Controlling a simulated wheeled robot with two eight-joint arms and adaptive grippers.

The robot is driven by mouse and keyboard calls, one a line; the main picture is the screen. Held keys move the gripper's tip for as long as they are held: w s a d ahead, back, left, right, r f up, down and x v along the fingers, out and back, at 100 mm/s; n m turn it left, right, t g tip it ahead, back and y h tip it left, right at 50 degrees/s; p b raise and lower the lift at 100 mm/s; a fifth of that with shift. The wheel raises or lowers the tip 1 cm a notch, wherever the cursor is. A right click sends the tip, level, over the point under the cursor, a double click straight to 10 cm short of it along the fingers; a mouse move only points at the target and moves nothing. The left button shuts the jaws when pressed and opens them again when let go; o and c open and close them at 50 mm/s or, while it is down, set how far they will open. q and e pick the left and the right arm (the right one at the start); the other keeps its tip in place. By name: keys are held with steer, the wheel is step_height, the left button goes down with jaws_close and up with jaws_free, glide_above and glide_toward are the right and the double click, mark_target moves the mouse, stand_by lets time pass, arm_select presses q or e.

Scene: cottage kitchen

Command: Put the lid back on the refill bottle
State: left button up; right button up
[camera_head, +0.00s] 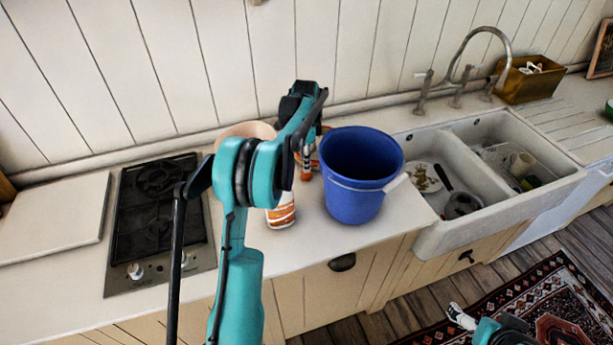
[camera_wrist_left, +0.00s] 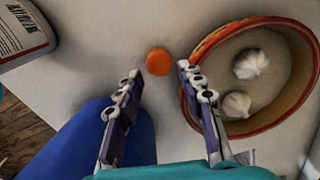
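A small round orange lid (camera_wrist_left: 158,61) lies on the counter in the left wrist view, just beyond and between my left fingertips. My left gripper (camera_wrist_left: 160,72) is open, with nothing between its fingers. In the head view the left gripper is largely hidden behind the arm. My right arm shows only at the bottom right; its finger state is unclear.
A blue bucket (camera_head: 352,202) stands right of the left gripper, close to it. A bowl with garlic (camera_wrist_left: 203,48) sits on the gripper's other side. A black hob (camera_head: 150,215) is at left, a double sink (camera_head: 460,170) at right.

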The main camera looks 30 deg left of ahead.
mark_target(307, 175)
arm_select(q)
step_height(307, 175, down, 5)
steer(key=shift+d+f+b, duration=0.1)
steer(key=shift+f+b, duration=0.1)
steer(key=shift+b, duration=0.8)
steer(key=shift+r, duration=0.1)
steer(key=c, duration=0.3)
